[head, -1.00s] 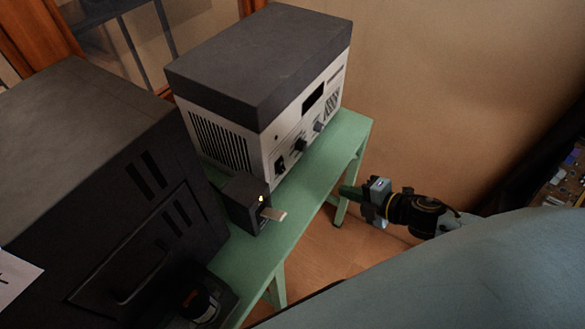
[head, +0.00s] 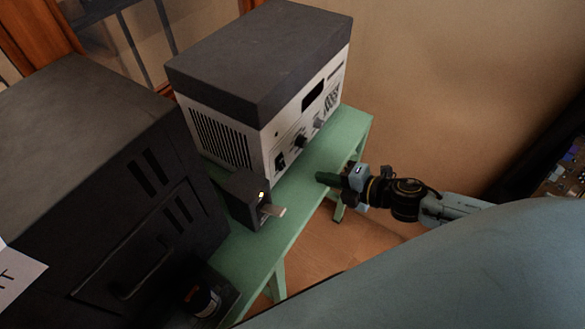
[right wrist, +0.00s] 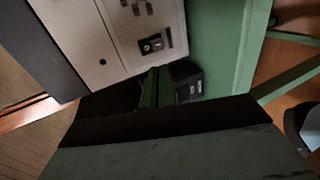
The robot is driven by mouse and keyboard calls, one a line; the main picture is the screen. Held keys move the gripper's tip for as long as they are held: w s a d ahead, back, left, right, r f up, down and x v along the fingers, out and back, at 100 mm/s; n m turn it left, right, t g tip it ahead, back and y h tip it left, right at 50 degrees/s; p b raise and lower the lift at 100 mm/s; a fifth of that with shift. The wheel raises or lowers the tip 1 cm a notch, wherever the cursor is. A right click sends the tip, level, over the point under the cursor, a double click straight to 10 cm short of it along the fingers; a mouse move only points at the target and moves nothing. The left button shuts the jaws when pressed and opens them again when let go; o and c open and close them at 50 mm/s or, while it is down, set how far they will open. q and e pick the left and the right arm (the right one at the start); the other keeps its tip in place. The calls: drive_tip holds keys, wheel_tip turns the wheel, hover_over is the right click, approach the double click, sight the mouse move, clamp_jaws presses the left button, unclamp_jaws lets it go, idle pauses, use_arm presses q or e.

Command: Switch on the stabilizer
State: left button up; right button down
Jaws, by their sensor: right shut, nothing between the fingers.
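A white box with a dark grey cover (head: 255,70), which I take to be the stabilizer, stands on a green bench. Its white front panel (head: 270,148) has a dark display (head: 313,95), knobs (head: 301,141) and a black rocker switch (head: 280,162). The switch also shows in the right wrist view (right wrist: 151,44); I cannot tell whether it is on. My right gripper (head: 324,178) is shut and empty, with green fingers, in front of the panel to the right of the switch and apart from it. In the right wrist view its fingers (right wrist: 154,86) point towards the panel. My left gripper is not in view.
A small black box (head: 240,201) with a yellow light and a protruding card stands on the green bench (head: 262,243), left of my gripper. A large dark cabinet (head: 80,150) fills the left. A wall is behind; the bench's right end is clear.

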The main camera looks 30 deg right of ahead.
sight(283, 168)
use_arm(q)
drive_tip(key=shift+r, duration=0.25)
use_arm(e)
drive_tip(key=x, duration=1)
drive_tip(key=shift+w+a, duration=0.1)
